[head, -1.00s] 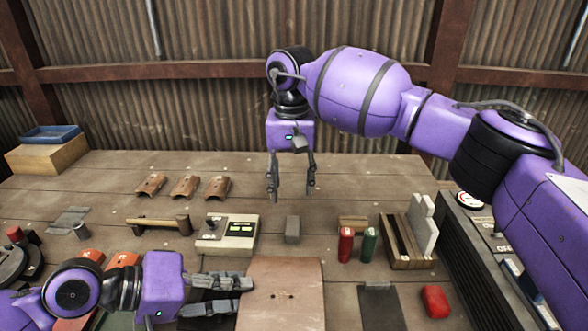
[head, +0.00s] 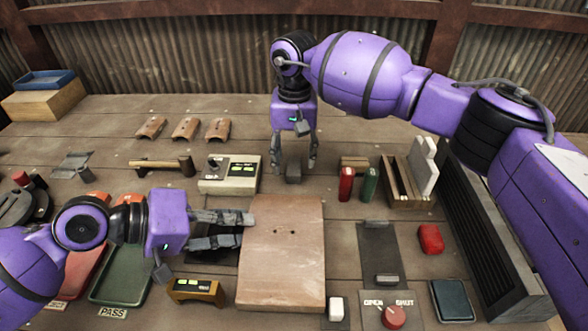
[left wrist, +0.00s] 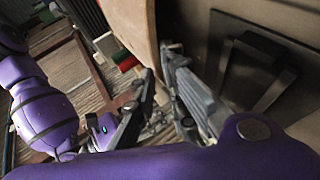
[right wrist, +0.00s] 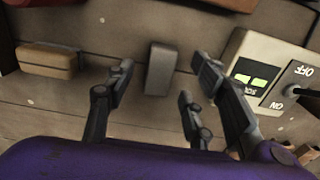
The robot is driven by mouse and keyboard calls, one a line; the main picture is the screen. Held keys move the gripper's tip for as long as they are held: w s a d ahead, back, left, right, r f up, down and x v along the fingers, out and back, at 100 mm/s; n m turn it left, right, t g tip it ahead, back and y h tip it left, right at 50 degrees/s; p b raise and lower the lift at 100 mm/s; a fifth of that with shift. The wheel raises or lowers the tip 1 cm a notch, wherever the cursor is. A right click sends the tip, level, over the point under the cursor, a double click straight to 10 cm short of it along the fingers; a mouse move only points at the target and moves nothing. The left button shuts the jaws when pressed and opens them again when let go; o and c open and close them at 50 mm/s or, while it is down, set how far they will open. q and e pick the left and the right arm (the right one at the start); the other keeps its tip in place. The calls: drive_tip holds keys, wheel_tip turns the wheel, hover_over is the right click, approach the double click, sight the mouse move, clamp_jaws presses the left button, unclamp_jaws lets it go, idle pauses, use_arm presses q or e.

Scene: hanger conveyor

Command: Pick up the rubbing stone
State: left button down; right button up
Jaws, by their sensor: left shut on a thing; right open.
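The rubbing stone appears to be a small grey block (head: 293,174) standing on the table behind the brown board. My right gripper (head: 294,160) is open and points down over it, a finger to each side. In the right wrist view the grey block (right wrist: 160,68) lies between the spread fingertips (right wrist: 163,66), with a gap on both sides. My left gripper (head: 247,228) is shut on the left edge of the brown board (head: 283,265). The left wrist view shows the board (left wrist: 142,35) at its fingers, partly cut off by the frame.
A control box (head: 230,174) stands close left of the grey block. Red (head: 346,184) and green (head: 369,183) cylinders and a slotted wooden rack (head: 402,184) stand to its right. A dark mat (head: 378,245) lies right of the board.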

sight(294, 167)
wheel_tip(294, 167, down, 3)
drive_tip(key=shift+f, duration=0.1)
clamp_jaws()
idle(0.3)
drive_tip(key=shift+r, duration=0.2)
wheel_tip(294, 167, up, 10)
drive_tip(key=shift+f, duration=0.1)
